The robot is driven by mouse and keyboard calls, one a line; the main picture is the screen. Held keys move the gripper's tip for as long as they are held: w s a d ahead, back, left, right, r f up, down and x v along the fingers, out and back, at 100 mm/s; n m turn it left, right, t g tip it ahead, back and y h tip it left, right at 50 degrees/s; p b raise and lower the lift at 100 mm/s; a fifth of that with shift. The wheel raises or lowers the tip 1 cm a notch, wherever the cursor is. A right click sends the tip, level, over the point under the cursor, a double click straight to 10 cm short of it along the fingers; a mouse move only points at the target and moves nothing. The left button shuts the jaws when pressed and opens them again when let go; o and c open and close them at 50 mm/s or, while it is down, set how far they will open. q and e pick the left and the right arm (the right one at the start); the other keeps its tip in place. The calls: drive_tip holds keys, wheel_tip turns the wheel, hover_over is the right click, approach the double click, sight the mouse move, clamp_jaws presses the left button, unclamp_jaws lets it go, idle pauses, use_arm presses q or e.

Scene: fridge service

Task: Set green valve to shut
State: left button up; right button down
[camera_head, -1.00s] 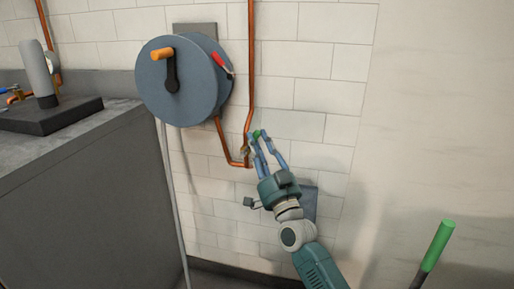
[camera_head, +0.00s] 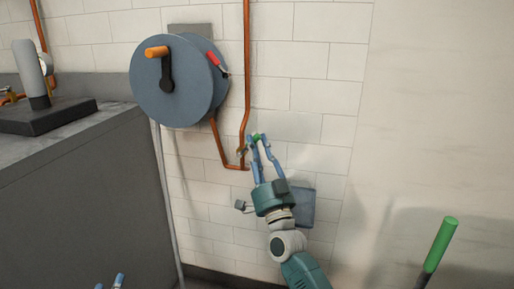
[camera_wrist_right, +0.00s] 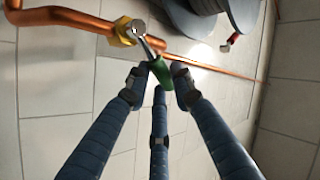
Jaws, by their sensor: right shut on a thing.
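The green valve handle (camera_head: 257,137) sits beside the copper pipe low on the tiled wall. In the right wrist view, the green grip (camera_wrist_right: 161,74) is at the end of a metal lever from a brass nut (camera_wrist_right: 127,31). The lever lies at an angle to the pipe. My right gripper (camera_head: 259,141) has its blue fingers shut around the green grip, which partly hides it. My left gripper (camera_head: 110,282) shows only two blue fingertips at the bottom edge, with the rest out of frame.
A blue-grey hose reel (camera_head: 180,82) with an orange knob hangs above left of the valve. The copper pipe (camera_head: 246,70) runs up the wall. A grey counter (camera_head: 85,190) stands left. A green-ended stick (camera_head: 440,243) rises at lower right.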

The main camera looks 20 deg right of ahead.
drive_tip(key=c, duration=1.5)
unclamp_jaws()
drive_tip(key=shift+o, duration=0.2)
drive_tip(key=v, duration=1.2)
